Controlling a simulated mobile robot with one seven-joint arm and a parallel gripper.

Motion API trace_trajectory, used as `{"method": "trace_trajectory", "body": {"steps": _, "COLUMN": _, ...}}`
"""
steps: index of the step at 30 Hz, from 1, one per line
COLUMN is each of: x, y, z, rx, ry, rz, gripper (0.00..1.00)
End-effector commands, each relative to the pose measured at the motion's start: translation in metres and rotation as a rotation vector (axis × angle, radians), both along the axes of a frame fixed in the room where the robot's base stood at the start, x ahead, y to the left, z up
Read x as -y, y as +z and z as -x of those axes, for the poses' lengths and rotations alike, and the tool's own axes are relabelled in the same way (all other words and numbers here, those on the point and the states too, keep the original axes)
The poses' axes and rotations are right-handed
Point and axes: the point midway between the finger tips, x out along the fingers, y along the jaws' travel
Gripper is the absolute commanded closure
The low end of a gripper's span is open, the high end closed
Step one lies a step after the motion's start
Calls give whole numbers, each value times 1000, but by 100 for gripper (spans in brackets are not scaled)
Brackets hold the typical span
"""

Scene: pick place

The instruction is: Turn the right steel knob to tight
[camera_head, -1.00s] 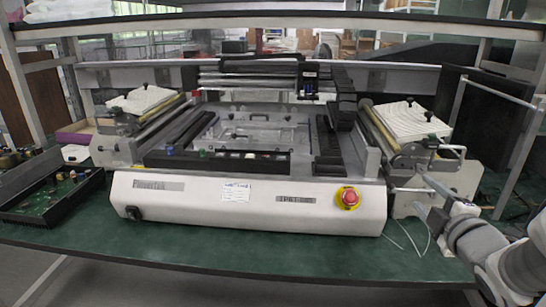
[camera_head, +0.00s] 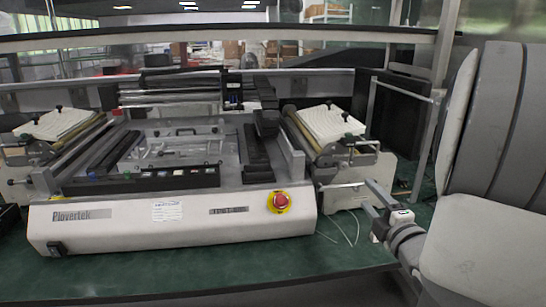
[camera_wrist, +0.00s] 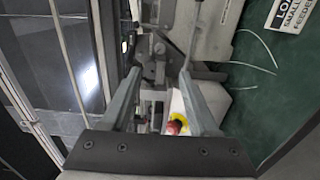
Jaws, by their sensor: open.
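The right feeder unit (camera_head: 352,160) of the white Plovertek machine carries steel fittings on its front side. A thin steel handle (camera_head: 345,185) sticks out low on it; which fitting is the right steel knob I cannot tell for sure. My gripper (camera_head: 374,206) is open and empty, just right of and in front of this unit. In the wrist view my gripper (camera_wrist: 160,72) has its two fingers apart, with the unit's round steel fitting (camera_wrist: 159,48) seen beyond and between the tips. No contact shows.
The red emergency stop (camera_head: 281,201) on its yellow ring sits on the machine's front panel, left of my gripper. Thin loose wires (camera_head: 345,229) lie on the green table (camera_head: 200,275). A metal frame (camera_head: 404,88) and dark panel stand behind the unit.

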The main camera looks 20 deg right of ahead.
Motion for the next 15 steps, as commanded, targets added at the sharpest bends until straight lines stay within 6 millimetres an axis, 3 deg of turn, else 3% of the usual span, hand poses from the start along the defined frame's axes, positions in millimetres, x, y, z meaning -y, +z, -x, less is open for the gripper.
{"method": "trace_trajectory", "body": {"steps": 11, "x": 4, "y": 4, "z": -20, "rx": -3, "ry": -2, "rz": -3, "gripper": 39}}
{"method": "trace_trajectory", "body": {"steps": 15, "x": 10, "y": -1, "z": -51, "rx": 1, "ry": 2, "rz": 2, "gripper": 39}}
